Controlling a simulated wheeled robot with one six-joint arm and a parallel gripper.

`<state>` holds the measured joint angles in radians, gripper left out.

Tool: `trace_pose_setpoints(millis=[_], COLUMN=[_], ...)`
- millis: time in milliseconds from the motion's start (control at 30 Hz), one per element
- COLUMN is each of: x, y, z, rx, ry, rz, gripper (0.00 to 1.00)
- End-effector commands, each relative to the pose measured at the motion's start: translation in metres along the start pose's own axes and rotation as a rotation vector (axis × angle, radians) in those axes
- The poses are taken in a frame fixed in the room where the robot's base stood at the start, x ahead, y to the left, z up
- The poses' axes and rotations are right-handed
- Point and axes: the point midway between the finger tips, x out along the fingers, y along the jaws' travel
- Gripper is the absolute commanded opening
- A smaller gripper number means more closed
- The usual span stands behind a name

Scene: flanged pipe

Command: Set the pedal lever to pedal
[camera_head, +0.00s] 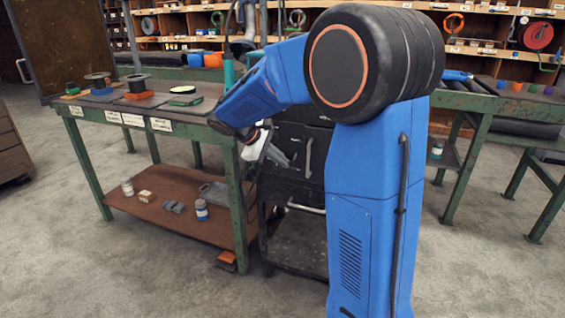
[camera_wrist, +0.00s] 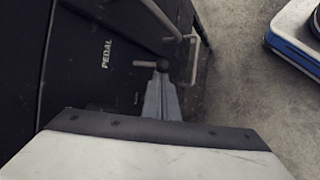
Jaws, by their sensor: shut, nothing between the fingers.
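In the wrist view, a pedal lever (camera_wrist: 145,63) shows as a short pale rod pointing left from a dark round knob (camera_wrist: 163,65) on a black panel (camera_wrist: 75,85). The white word PEDAL (camera_wrist: 105,53) is printed to the left of and above the rod. A smaller label (camera_wrist: 137,98) below it is unreadable. My gripper (camera_wrist: 160,80) is shut and empty, its grey fingers ending right at the knob; I cannot tell whether they touch. In the head view, my gripper (camera_head: 283,157) is in front of the dark cabinet; the lever cannot be made out there.
The dark drawer cabinet (camera_head: 307,153) has pale handles; a handle (camera_wrist: 193,60) stands out just right of the lever. A green-legged workbench (camera_head: 240,185) stands left of it, with spools on top and small items on its lower shelf. Open floor (camera_head: 120,270) lies in front.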

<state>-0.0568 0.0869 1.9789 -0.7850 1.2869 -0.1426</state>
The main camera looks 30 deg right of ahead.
Motion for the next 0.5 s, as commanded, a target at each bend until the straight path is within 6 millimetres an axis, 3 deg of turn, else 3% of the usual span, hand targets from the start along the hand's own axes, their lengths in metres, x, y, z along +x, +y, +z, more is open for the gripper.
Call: trace_pose_setpoints(millis=[500], x=[-0.0055], y=[0.0044], z=[0.0030], rx=[-0.065], ry=[-0.001], rz=[-0.137], gripper=[0.00])
